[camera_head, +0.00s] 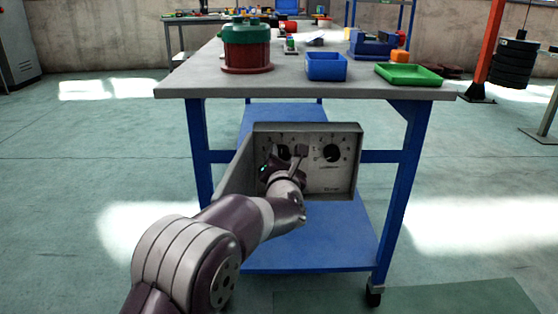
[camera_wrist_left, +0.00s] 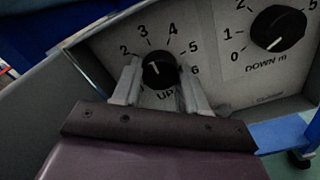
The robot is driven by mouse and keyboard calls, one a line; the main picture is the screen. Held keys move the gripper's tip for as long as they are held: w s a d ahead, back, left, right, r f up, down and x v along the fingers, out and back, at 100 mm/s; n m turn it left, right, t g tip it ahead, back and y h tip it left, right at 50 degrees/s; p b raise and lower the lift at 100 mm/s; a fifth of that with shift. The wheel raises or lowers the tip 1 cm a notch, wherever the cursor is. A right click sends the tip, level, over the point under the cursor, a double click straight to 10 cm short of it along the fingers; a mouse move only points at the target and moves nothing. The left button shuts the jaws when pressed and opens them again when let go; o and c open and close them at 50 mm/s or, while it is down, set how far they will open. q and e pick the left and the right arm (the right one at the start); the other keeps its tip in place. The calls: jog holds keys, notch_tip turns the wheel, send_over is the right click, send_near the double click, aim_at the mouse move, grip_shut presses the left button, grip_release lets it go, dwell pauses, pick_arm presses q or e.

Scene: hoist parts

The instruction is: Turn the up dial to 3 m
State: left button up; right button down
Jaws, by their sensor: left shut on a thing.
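The up dial (camera_wrist_left: 160,70) is a round black knob with a white mark, on a pale panel (camera_wrist_left: 216,68) printed with numbers. Its mark lies left of the knob's centre, on the side of the 1 to 2 end of the scale; the exact reading is unclear. My left gripper (camera_wrist_left: 160,84) is shut on the up dial, one grey finger on each side. The left finger covers part of the scale's low end. In the head view my left gripper (camera_head: 283,160) is at the panel's left dial and largely hides it. My right gripper is not in view.
The down dial (camera_wrist_left: 277,28) sits right of the up dial. The grey control box (camera_head: 340,180) is at the front of a blue-legged workbench (camera_head: 300,90). On the bench are a green-and-red part (camera_head: 246,48), a blue bin (camera_head: 326,68) and a green tray (camera_head: 409,75).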

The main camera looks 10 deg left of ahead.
pick_arm(q)
jog(key=shift+r, duration=0.25)
jog(key=o, duration=1)
jog(key=shift+o, duration=0.3)
jog(key=shift+f, duration=0.1)
jog(key=shift+s, duration=0.1)
jog(key=p+v, duration=0.4)
jog(key=v, duration=0.8)
jog(key=shift+s, duration=0.3)
